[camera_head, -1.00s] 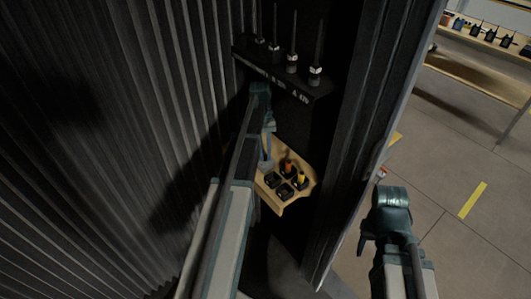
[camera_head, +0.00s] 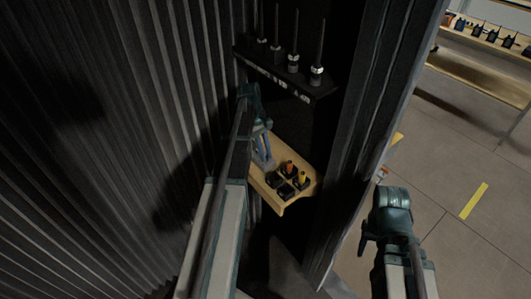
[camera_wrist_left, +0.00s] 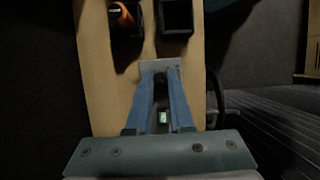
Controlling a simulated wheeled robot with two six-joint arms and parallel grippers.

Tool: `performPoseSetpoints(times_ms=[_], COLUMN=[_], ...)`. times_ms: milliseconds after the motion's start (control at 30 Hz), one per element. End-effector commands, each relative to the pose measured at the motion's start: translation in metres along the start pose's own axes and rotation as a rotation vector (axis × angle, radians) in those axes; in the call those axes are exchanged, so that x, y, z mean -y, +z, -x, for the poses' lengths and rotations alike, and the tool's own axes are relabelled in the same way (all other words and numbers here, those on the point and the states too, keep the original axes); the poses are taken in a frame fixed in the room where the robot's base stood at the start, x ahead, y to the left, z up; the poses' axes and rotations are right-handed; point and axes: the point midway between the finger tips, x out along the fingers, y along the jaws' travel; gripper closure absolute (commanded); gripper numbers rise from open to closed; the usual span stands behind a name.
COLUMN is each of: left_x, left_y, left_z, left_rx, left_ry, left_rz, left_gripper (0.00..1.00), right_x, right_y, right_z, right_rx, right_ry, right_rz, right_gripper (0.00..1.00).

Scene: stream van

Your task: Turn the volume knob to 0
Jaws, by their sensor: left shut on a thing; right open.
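My left gripper (camera_head: 265,158) reaches down to the left end of a wooden shelf in the head view. In the left wrist view its two blue fingers (camera_wrist_left: 161,88) converge and are shut on a small dark knob (camera_wrist_left: 160,77) by a grey plate (camera_wrist_left: 150,66). The fingers hide most of the knob, and no volume marking or pointer is readable. A small pale green display (camera_wrist_left: 164,118) shows between the fingers. My right gripper (camera_head: 385,213) is open and apart from the shelf, at the right; its fingertips are hard to make out.
The wooden shelf (camera_head: 277,207) holds several black holders (camera_head: 286,191), with orange (camera_head: 289,167) and yellow (camera_head: 302,178) things. Above is a dark rack (camera_head: 325,88) with several antennas. Ribbed walls (camera_head: 120,130) close in the left. Open floor (camera_head: 470,150) lies right.

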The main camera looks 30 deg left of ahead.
Motion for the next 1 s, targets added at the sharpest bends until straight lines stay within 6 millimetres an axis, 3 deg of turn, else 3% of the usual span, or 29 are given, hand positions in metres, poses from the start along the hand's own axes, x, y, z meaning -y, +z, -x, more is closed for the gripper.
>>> performPoseSetpoints(times_ms=[367,400,567,1000], left_x=[0.0003,0.0003,0.0002,0.0001], left_y=[-0.0003,-0.0003,-0.0001,0.0020], left_z=[-0.0002,-0.0002,-0.0002,0.0047], left_rx=[-0.001,-0.001,-0.001,0.000], left_ry=[0.001,0.001,0.001,0.001], left_rz=[0.004,0.004,0.003,0.002], left_gripper=[1.00,0.75,0.49,0.49], right_x=[0.0000,0.0000,0.0000,-0.0005], right_y=[0.0000,0.0000,0.0000,0.0003], right_z=[-0.0002,-0.0002,-0.0001,0.0051], right_rx=[0.000,0.000,0.000,0.000], right_ry=[0.000,0.000,0.000,0.000], right_rz=[0.000,0.000,0.000,0.000], right_gripper=[0.50,0.50,0.50,0.50])
